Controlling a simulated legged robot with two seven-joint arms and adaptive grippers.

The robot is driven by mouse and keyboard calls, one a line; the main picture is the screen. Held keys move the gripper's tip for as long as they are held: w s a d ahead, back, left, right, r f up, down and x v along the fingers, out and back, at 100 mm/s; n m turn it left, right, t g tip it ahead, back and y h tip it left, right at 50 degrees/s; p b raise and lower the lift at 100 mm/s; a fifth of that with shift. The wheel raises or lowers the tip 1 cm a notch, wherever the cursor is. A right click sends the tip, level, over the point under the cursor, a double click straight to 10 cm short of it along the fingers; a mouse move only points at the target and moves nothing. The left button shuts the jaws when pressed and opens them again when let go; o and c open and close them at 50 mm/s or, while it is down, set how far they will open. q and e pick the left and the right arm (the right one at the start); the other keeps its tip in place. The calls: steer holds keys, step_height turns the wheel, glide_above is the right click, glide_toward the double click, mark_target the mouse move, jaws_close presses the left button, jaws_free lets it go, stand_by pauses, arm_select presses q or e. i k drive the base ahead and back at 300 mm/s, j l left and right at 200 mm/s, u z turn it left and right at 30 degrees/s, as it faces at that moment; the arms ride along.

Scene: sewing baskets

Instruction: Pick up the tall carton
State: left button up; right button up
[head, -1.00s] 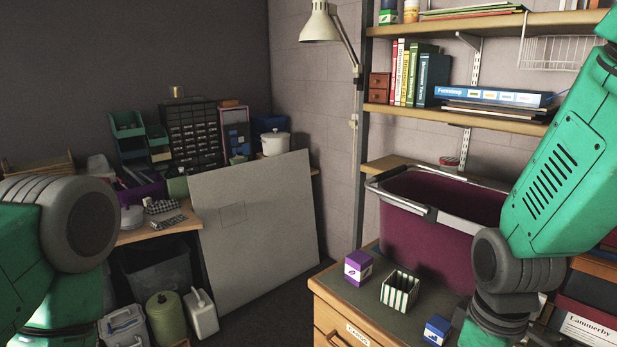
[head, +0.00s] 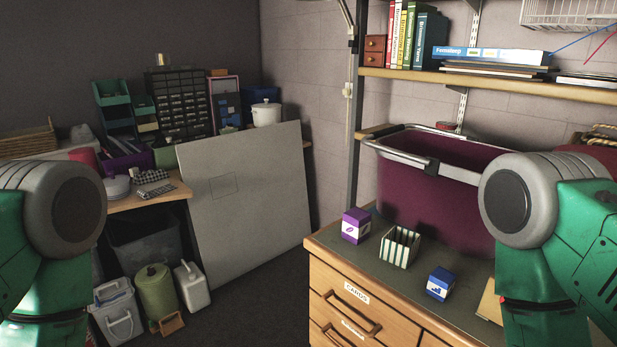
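A purple carton (head: 355,226) with a white emblem stands upright on the dresser top, left of the other small boxes. A small blue carton (head: 439,284) with a white mark stands nearer the front edge. I cannot tell for sure which one is the tall carton. A tan thing (head: 489,301) on the dresser is partly hidden by my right arm. Only links of my two arms show, at the left and right sides; neither gripper is in view.
A green-and-white striped open box (head: 400,247) stands between the cartons. A large maroon basket (head: 412,203) with a grey rim is behind them. The wooden dresser (head: 345,300) has drawers. A grey board (head: 250,200) leans at the left beside a cluttered bench.

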mark_target(356, 221)
steer(key=i+j+z, duration=0.1)
steer(key=j, duration=0.25)
steer(key=i+j+z, duration=0.15)
steer(key=i+j, duration=0.15)
steer(key=i+j+z, duration=0.1)
steer(key=j, duration=0.3)
steer(key=i+j+z, duration=0.1)
steer(key=i+j, duration=0.2)
steer(key=j, duration=0.1)
